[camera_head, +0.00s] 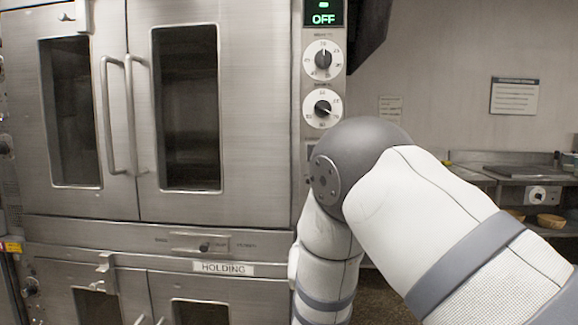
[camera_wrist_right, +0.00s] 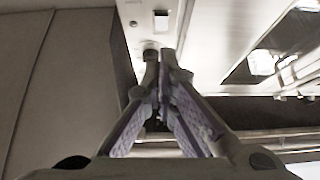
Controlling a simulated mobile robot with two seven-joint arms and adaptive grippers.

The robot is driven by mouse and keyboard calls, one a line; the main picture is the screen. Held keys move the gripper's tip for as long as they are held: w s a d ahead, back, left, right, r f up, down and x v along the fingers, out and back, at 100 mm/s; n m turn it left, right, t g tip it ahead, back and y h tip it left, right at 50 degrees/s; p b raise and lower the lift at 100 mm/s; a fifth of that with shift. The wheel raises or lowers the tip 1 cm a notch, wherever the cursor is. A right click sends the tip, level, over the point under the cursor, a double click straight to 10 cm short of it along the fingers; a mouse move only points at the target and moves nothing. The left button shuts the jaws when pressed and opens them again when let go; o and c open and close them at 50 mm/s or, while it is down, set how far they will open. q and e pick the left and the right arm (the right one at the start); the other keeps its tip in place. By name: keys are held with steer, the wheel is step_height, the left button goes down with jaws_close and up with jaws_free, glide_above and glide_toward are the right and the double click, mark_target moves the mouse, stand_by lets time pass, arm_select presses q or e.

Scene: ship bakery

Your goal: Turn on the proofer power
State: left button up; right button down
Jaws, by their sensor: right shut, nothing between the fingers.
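The proofer (camera_head: 185,110) is a large steel cabinet with two upper glass doors. Its green display (camera_head: 323,13) at the top right reads "OFF". Below the display are an upper dial (camera_head: 322,60) and a lower dial (camera_head: 322,107) with black knobs. My right arm covers the panel below the dials, so a power switch there cannot be made out. My right gripper (camera_wrist_right: 166,58) shows in the right wrist view, shut and empty, pointing toward a pale surface with a small square fitting (camera_wrist_right: 161,20). I cannot tell whether the tips touch it. My left gripper is out of view.
A lower cabinet labelled "HOLDING" (camera_head: 223,268) has its own doors. Door handles (camera_head: 131,112) stick out in front. A steel counter (camera_head: 520,185) with bowls stands at the right. A dark grey panel (camera_wrist_right: 60,85) lies left of the fingers in the wrist view.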

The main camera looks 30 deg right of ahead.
steer(key=shift+s+r+m+h, duration=0.2)
steer(key=shift+r+m+h, duration=0.1)
steer(key=shift+r+h, duration=0.35)
steer(key=w+f+x, duration=0.1)
steer(key=f+x, duration=0.1)
steer(key=x, duration=1)
steer(key=shift+w+d+r, duration=0.15)
steer(key=shift+w+d, duration=0.3)
steer(key=shift+w, duration=0.15)
steer(key=shift+y, duration=0.25)
